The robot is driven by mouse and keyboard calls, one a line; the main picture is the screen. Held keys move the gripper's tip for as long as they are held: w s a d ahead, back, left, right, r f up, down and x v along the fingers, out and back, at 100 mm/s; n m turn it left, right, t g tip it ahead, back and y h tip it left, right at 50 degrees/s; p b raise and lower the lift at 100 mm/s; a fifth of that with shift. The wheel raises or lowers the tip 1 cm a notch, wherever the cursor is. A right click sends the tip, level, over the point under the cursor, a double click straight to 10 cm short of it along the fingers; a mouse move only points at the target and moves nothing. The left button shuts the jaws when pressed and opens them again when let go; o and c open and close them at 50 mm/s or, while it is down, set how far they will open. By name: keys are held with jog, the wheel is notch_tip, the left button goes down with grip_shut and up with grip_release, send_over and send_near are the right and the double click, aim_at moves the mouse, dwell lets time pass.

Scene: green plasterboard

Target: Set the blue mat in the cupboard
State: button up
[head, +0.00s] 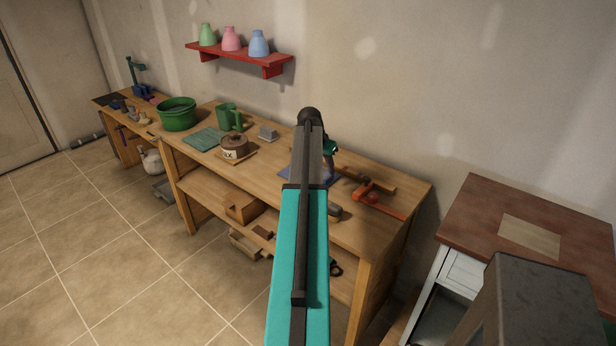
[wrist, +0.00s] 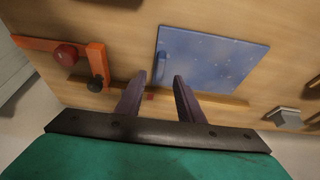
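The blue mat (wrist: 215,60) lies flat on the wooden workbench, with small pale specks and a blue handle-like strip at its left edge in the wrist view. In the head view only a bit of the mat (head: 326,181) shows, the rest hidden by my arm. My gripper (wrist: 157,82) is open and empty, its two dark fingers apart near the mat's lower left corner. A white cabinet (head: 462,274) with a red-brown top stands right of the bench and looks open at the front; it may be the cupboard.
An orange clamp (wrist: 97,64) lies left of the mat in the wrist view, and a grey block (wrist: 284,118) lies to the right. A brown pot (head: 234,147), green mug (head: 230,118) and green tub (head: 177,114) stand along the bench. A red shelf (head: 240,55) hangs above.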

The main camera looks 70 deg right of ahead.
aim_at(327, 177)
jog(key=shift+s+d+f, duration=0.1)
jog(key=shift+d+f, duration=0.15)
jog(key=shift+f, duration=0.4)
jog(key=shift+w+p+x, duration=0.2)
jog(key=shift+p+x, duration=1.25)
jog(key=shift+x, duration=1.15)
jog(key=shift+c, duration=0.2)
grip_shut()
